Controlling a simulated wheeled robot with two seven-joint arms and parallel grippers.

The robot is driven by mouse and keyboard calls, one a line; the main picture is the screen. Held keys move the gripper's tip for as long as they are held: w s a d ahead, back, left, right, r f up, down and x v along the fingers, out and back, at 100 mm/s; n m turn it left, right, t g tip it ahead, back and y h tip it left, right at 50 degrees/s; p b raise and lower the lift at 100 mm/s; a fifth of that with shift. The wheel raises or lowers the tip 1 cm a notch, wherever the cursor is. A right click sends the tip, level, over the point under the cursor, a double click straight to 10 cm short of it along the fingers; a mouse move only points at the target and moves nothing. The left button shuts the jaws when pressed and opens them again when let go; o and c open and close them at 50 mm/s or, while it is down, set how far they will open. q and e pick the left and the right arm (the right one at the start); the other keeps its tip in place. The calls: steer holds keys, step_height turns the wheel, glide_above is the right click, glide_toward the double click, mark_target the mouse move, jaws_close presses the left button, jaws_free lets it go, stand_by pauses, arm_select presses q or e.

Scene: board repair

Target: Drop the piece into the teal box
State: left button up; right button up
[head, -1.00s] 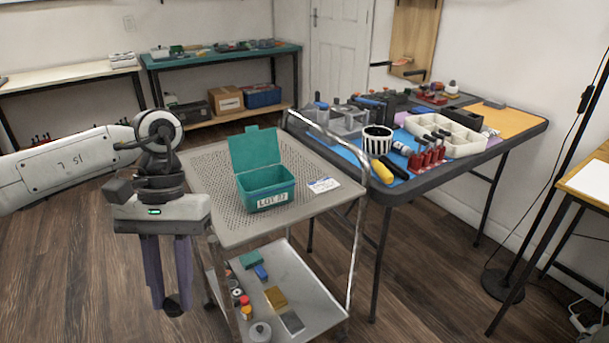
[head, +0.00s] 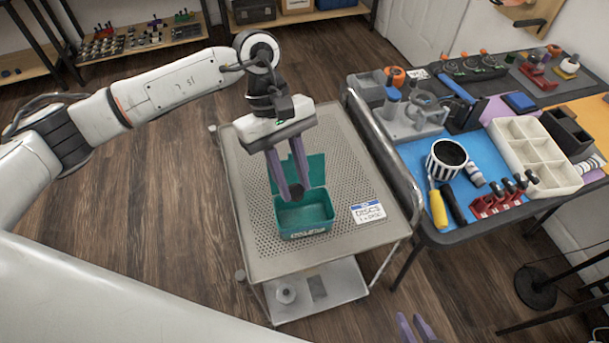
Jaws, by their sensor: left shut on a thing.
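The teal box (head: 305,225) stands on the perforated top of the cart, with its lid raised at the back. My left gripper (head: 296,190) points down over the box, in front of the raised lid. Its purple fingers are shut on a small dark round piece (head: 297,192), which appears above the box's opening. The fingers hide part of the lid. The tips of my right gripper (head: 414,327) show at the bottom edge, apart from each other, with nothing seen between them.
The cart top (head: 260,190) is mostly bare. A white label card (head: 368,213) lies right of the box. The workbench at right holds a striped cup (head: 446,160), a cream divided tray (head: 535,155) and several tools. The cart's lower shelf (head: 340,290) holds small items.

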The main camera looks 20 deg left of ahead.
arm_select(q)
steer(key=shift+s+f, duration=0.2)
steer(key=shift+f, duration=0.35)
steer(key=shift+f+b, duration=0.45)
steer(key=shift+f, duration=2)
steer(key=o, duration=1.1)
steer(key=shift+r, duration=0.15)
steer(key=b+v, duration=0.2)
steer(key=v, duration=0.8)
